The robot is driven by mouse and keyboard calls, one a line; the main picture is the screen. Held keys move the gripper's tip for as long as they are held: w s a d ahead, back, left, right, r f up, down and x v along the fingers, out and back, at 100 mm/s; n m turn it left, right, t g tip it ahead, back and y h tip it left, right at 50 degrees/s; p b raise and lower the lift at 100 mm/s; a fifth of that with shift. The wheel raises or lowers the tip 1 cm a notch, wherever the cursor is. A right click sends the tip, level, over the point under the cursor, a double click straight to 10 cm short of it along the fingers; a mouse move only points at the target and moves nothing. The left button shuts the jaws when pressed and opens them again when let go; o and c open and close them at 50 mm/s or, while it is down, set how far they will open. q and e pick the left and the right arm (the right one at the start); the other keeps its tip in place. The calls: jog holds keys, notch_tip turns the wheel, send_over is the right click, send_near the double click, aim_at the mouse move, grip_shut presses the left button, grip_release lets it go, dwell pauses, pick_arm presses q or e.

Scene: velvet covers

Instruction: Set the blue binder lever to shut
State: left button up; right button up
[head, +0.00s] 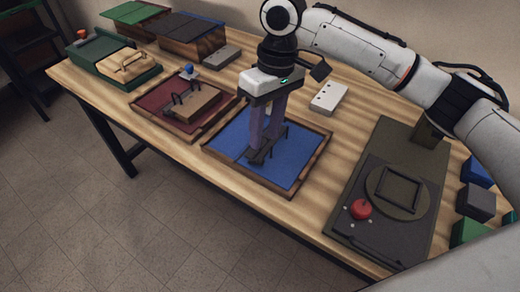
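The blue binder (292,164) lies open on the table, a blue panel inside a brown wooden-looking frame. My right gripper (262,150) points down over its middle from the back. Its two fingers reach down to dark metal parts (258,158) on the blue panel, which look like the lever mechanism. The fingers hide much of these parts, so I cannot tell the lever's position or whether the fingers touch it. How far apart the fingertips are is unclear. My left gripper is out of view.
A red binder (150,110) with a tan block and dark rings lies left. A green tray (149,76) with a wooden piece is farther left. A grey-green panel with a red knob (361,209) stands right. A white punched block (328,97) lies behind. Coloured blocks sit far right.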

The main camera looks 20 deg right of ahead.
aim_at(261, 159)
jog(key=f, duration=0.5)
jog(key=a+f, duration=0.1)
jog(key=f, duration=0.1)
jog(key=shift+s+f, duration=0.2)
